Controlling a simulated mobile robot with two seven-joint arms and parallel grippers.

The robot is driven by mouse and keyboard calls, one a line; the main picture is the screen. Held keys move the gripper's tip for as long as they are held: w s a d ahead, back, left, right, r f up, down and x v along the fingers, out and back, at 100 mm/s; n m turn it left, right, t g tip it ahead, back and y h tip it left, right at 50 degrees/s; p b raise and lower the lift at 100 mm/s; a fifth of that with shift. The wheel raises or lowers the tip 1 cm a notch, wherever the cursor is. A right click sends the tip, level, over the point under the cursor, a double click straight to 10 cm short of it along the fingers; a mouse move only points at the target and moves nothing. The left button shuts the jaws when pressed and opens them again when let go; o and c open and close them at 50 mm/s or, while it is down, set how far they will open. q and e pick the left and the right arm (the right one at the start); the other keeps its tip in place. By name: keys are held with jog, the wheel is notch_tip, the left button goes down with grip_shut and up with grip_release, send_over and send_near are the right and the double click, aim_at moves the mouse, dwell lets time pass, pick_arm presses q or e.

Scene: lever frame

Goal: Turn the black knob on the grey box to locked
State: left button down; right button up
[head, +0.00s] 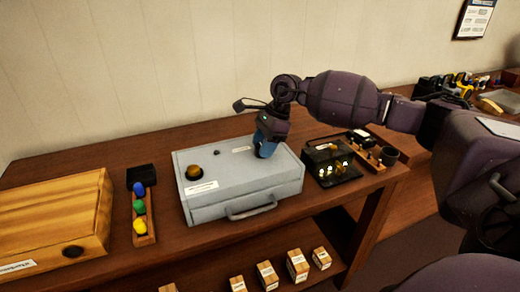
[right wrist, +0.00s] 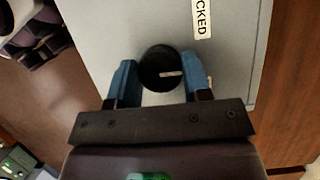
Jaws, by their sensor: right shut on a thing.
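The grey box (head: 240,195) stands on the wooden bench in the head view. My right gripper (head: 265,148) reaches down onto its top near the right side, hiding the black knob there. In the right wrist view the round black knob (right wrist: 160,68) sits between the two blue fingers of my right gripper (right wrist: 160,84), which is shut on it. A white mark on the knob points right in that picture. Part of another label (right wrist: 210,82) shows beside the right finger. My left gripper is out of view.
The box also has a brass-coloured knob (head: 193,173) and a front handle (head: 251,208). A black device (head: 330,162) stands close right. Small blocks (head: 297,264) sit on the lower shelf.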

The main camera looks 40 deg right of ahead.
jog(key=n+b, duration=0.1)
jog(key=n+g+b, duration=0.1)
jog(key=n, duration=0.1)
jog(key=shift+w+f, duration=0.1)
jog(key=shift+f, duration=0.3)
jog(key=n+g+b, duration=0.1)
jog(key=n+b, duration=0.1)
jog(key=shift+n, duration=0.3)
jog(key=shift+r+n+g+b, duration=0.1)
jog(key=shift+n+g+b, duration=0.4)
jog(key=shift+n+b, duration=0.45)
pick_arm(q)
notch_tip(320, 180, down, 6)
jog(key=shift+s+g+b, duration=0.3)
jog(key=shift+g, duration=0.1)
pick_arm(e)
jog(key=shift+r+n+g+h, duration=0.25)
jog(key=shift+n+g+h, duration=0.05)
jog(key=shift+n, duration=0.75)
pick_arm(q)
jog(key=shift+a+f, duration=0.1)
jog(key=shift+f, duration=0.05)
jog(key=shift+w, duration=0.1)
pick_arm(e)
jog(key=shift+r, duration=0.1)
jog(key=o, duration=0.9)
